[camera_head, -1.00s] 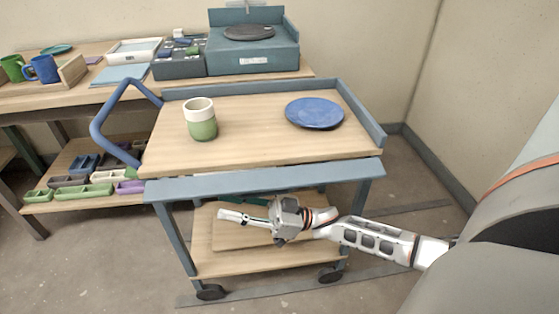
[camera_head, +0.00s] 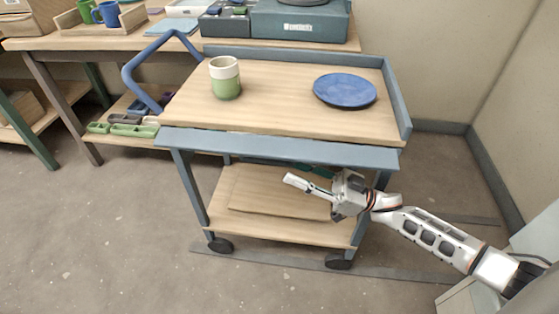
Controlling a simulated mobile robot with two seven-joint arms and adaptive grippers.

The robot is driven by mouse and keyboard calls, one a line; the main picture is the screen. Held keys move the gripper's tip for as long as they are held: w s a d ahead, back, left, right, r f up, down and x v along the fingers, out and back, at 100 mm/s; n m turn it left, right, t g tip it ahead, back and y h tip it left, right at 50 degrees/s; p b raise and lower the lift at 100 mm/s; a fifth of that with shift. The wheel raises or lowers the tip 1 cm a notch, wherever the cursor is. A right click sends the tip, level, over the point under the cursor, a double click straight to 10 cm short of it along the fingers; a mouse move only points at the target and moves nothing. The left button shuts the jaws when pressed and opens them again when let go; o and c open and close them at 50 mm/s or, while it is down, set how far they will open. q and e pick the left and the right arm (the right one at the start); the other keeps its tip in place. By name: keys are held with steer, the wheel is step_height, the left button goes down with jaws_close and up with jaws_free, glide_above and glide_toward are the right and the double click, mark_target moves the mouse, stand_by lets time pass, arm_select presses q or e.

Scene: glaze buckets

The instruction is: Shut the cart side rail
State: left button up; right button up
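The cart (camera_head: 262,108) has a wooden top. Its side rail (camera_head: 250,146), a long blue-grey strip, hangs folded down along the near edge. The rails on the far and right sides stand up. My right gripper (camera_head: 290,180) is in front of the cart's lower part, just below the hanging rail and right of its middle, with fingers pointing left. The fingers look like a single bar, so I cannot tell whether they are shut; no object shows in them. My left gripper is out of view.
A green and white cup (camera_head: 226,82) and a blue plate (camera_head: 345,90) stand on the cart top. A blue handle (camera_head: 140,70) juts out at the cart's left. A workbench (camera_head: 60,43) is behind. The floor in front is clear.

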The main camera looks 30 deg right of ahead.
mark_target(275, 164)
steer(key=shift+x, duration=3.85)
jaws_close()
